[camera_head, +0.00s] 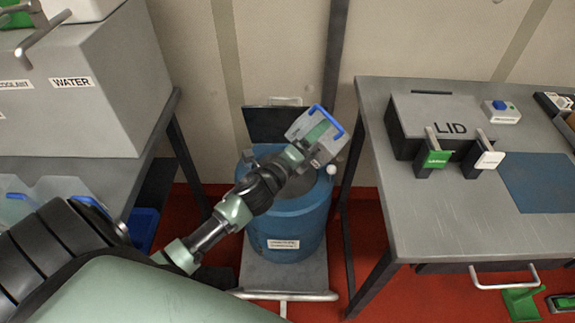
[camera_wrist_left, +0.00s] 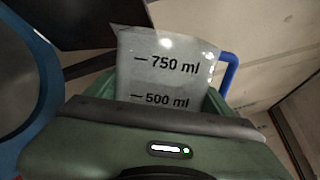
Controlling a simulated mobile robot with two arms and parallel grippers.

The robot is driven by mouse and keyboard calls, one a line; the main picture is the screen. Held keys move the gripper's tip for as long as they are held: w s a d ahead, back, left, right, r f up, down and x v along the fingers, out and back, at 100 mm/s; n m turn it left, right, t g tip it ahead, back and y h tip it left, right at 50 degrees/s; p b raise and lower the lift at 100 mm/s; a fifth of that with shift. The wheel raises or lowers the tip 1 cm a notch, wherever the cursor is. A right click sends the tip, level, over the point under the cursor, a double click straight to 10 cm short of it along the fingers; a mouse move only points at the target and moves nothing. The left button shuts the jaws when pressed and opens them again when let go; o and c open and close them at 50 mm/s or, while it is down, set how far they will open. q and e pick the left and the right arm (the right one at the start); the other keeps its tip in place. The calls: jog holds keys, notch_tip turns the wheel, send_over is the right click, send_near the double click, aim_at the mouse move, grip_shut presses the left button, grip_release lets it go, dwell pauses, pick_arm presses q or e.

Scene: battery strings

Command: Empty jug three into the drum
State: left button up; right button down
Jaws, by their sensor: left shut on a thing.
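A clear jug (camera_head: 305,122) with a blue handle is held above the back right part of the blue drum (camera_head: 290,222). My left gripper (camera_head: 312,146) is shut on it, with the arm reaching across the drum's top. The left wrist view shows the jug's wall (camera_wrist_left: 165,72) marked 750 ml and 500 ml, its blue handle at the right, and the drum's blue rim (camera_wrist_left: 40,75) at the left. No jug number is readable, and I cannot tell how far it tilts or whether it holds liquid. My arm hides part of the drum's opening. My right gripper is out of view.
The drum stands on a low grey cart (camera_head: 290,270) with a front bar. More clear jugs (camera_head: 50,188) stand on the left bench. A grey box marked LID (camera_head: 445,118) sits on the right table (camera_head: 430,215). A dark panel (camera_head: 277,124) rises behind the drum.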

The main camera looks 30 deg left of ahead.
aim_at(298, 129)
pick_arm(q)
jog(key=shift+r, duration=0.3)
jog(key=shift+a+r+n+p, duration=0.2)
jog(key=shift+r+n+p, duration=0.1)
jog(key=shift+n+p, duration=0.4)
jog(key=shift+a+r, duration=0.1)
jog(key=shift+r, duration=0.05)
dwell(0.8)
jog(key=shift+a+r+n+p, duration=0.15)
jog(key=shift+r+n+p, duration=0.1)
jog(key=shift+n+p, duration=0.35)
jog(key=shift+a+r+n+p, duration=0.15)
jog(key=shift+r+n+p, duration=0.05)
jog(key=shift+n+p, duration=0.1)
dwell(0.6)
jog(key=shift+a+r+n+p, duration=0.25)
jog(key=shift+n+p, duration=0.2)
jog(key=shift+n, duration=0.15)
jog(key=shift+a+r, duration=0.1)
jog(key=shift+r, duration=0.05)
dwell(0.7)
jog(key=shift+a+r+n+p, duration=0.25)
jog(key=shift+a+n+p, duration=0.05)
jog(key=shift+n+p, duration=0.4)
